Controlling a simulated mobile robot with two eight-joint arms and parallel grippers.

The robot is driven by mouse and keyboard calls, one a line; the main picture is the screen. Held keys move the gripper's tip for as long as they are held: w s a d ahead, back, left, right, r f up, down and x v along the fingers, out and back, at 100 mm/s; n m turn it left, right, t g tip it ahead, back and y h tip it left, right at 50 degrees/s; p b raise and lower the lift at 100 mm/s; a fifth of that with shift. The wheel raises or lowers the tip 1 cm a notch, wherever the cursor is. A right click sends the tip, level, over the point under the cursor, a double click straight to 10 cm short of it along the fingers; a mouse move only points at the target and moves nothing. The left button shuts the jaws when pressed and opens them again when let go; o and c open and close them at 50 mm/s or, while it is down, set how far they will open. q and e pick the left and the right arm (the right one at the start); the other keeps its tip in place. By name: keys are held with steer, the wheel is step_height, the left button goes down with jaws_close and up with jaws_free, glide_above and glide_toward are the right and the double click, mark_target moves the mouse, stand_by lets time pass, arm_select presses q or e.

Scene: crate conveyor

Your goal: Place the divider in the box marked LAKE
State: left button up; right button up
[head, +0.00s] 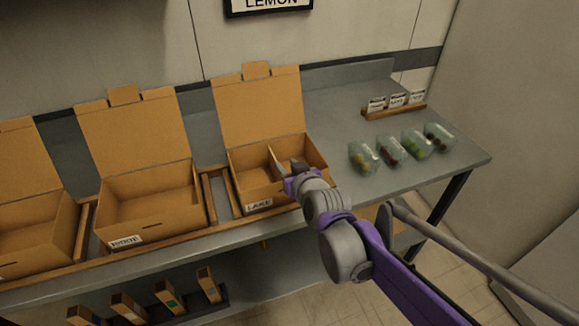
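The open cardboard box marked LAKE (279,197) stands on the grey bench, its lid raised at the back. A thin cardboard divider (273,161) stands inside it, running from the back wall toward the front and parting the inside in two. My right gripper (289,168) reaches into the box from the right, right at the divider. Its wrist hides the box's front right part and the divider's near end. The fingertips are small and partly hidden, so I cannot tell whether they are shut on the divider. My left gripper is not in view.
Another open box (152,222) stands left of the LAKE box, with a third (33,247) at the left edge. Wooden rails separate them. Several clear fruit packs (390,152) and a wooden card holder (395,108) occupy the bench's right. A LEMON sign (268,5) hangs above.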

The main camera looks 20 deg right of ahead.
steer(key=s+f+g, duration=0.4)
steer(key=s+f, duration=0.3)
steer(key=s, duration=0.6)
steer(key=s+f+g, duration=0.4)
steer(key=s+f, duration=0.3)
steer(key=s, duration=0.7)
steer(key=shift+f, duration=0.2)
steer(key=shift+s+d, duration=0.15)
